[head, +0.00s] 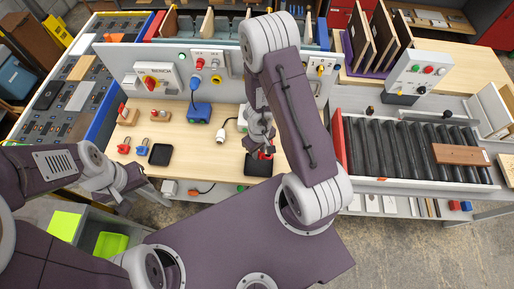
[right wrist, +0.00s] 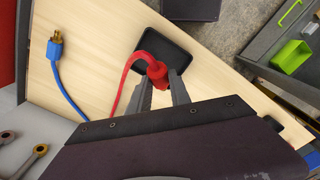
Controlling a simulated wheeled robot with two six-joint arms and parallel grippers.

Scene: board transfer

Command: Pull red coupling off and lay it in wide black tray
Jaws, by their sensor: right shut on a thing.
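My right gripper (head: 262,148) is shut on the red coupling (head: 268,152) at the front middle of the bench. In the right wrist view the red coupling (right wrist: 157,73) sits between the fingertips (right wrist: 162,88), with a red cable (right wrist: 126,78) curving from it. The wide black tray (head: 262,167) lies just beneath; it also shows in the right wrist view (right wrist: 180,55). The coupling overlaps the tray there; I cannot tell whether they touch. My left gripper (head: 128,180) hangs by the bench's front left; its jaw opening is unclear.
A smaller black tray (head: 160,154) lies left on the bench, near red and blue padlocks (head: 125,148). A blue connector box (head: 199,112) and a white plug (head: 221,135) stand behind. A roller conveyor (head: 400,140) is right. A blue cable (right wrist: 60,80) lies beside the red one.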

